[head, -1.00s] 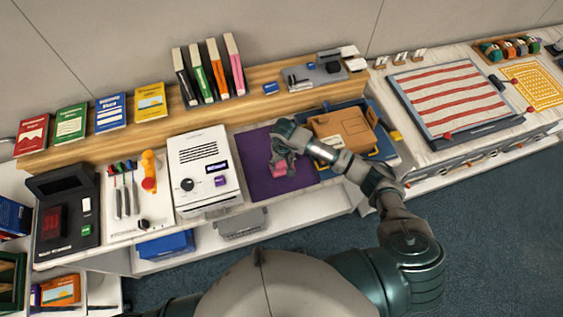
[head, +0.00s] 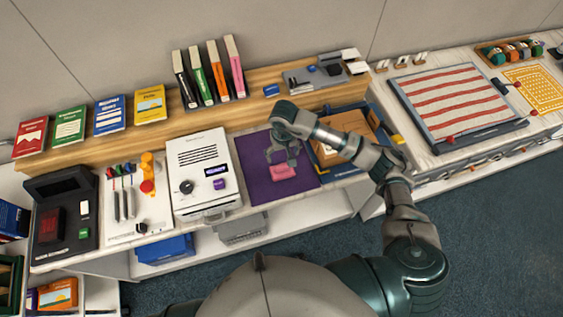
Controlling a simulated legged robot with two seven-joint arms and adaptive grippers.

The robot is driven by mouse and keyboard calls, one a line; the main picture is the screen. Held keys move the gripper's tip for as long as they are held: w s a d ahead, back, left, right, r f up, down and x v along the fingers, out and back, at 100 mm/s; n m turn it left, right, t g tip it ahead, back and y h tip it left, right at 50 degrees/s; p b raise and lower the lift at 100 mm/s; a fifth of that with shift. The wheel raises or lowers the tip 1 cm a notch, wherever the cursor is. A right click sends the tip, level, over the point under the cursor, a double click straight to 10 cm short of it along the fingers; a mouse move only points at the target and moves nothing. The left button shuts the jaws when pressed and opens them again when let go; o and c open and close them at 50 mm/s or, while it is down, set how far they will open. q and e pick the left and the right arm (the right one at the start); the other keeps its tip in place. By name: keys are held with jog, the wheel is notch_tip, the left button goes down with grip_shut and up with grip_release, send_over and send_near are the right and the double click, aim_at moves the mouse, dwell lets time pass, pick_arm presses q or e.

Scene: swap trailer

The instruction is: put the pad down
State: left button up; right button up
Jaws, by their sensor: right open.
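A pink pad (head: 283,172) lies on the purple mat (head: 259,188) in the head view. My right gripper (head: 283,161) is above the pad's far edge, with its fingers pointing down. It is open, and the pad rests on the mat below it. Whether the fingertips still touch the pad is too small to tell. My left gripper is out of view.
A white machine (head: 204,172) stands just left of the mat. A blue tray with a tan case (head: 347,127) stands right of it, partly behind my right arm. Books line the wooden shelf (head: 150,132) behind. The mat's front left is clear.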

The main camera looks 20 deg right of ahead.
jog(key=shift+a+r, duration=0.25)
jog(key=shift+r, duration=0.5)
jog(key=shift+a+r, duration=0.25)
jog(key=shift+r, duration=0.5)
